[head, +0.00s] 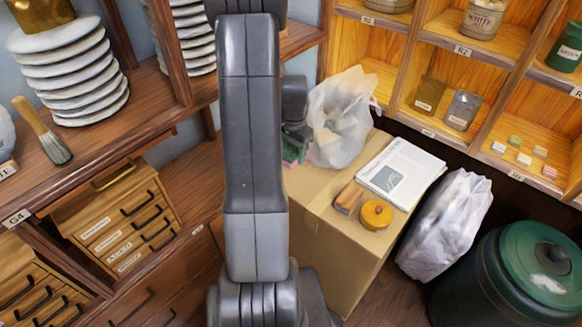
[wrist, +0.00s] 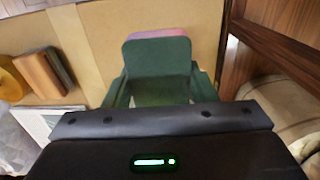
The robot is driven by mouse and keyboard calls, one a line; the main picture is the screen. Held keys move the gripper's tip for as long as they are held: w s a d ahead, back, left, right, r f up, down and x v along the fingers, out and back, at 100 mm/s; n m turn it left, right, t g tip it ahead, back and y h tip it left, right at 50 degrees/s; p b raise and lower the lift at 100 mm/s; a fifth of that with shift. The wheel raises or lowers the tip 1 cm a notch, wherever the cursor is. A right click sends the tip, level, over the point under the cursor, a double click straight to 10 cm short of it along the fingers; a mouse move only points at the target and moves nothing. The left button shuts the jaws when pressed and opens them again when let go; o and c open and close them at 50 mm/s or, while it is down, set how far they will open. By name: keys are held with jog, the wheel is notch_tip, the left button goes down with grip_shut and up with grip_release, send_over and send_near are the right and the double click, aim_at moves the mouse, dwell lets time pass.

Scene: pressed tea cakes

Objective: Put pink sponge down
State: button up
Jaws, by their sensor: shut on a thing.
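The pink sponge (wrist: 160,38) shows in the wrist view as a thin pink strip beyond a dark green face, which covers most of what is held. I cannot tell whether that green face is part of the sponge. My gripper (wrist: 160,88), with green fingers, is shut on the sponge. In the head view, a small pink part of the sponge (head: 289,156) shows beside my arm, at the back left of the cardboard box (head: 330,236). My arm hides most of the gripper (head: 297,142) there. I cannot tell whether the sponge touches the box top.
On the box are a translucent plastic bag (head: 341,118), a booklet (head: 401,174), a brown block (head: 348,198) and a round yellow item (head: 376,213). A white bag (head: 446,225) and dark green bin (head: 530,270) stand right. Shelves enclose both sides. The box's front has bare room.

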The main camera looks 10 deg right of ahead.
aim_at(293, 174)
notch_tip(293, 174, down, 7)
jog(key=shift+f, duration=0.15)
dwell(0.4)
jog(key=shift+f+b, duration=0.2)
jog(key=shift+b, duration=0.1)
jog(key=o, duration=0.9)
jog(key=shift+o, duration=0.2)
jog(key=shift+r, duration=0.1)
notch_tip(293, 174, up, 12)
jog(key=shift+r+p, duration=0.15)
jog(key=shift+p, duration=0.45)
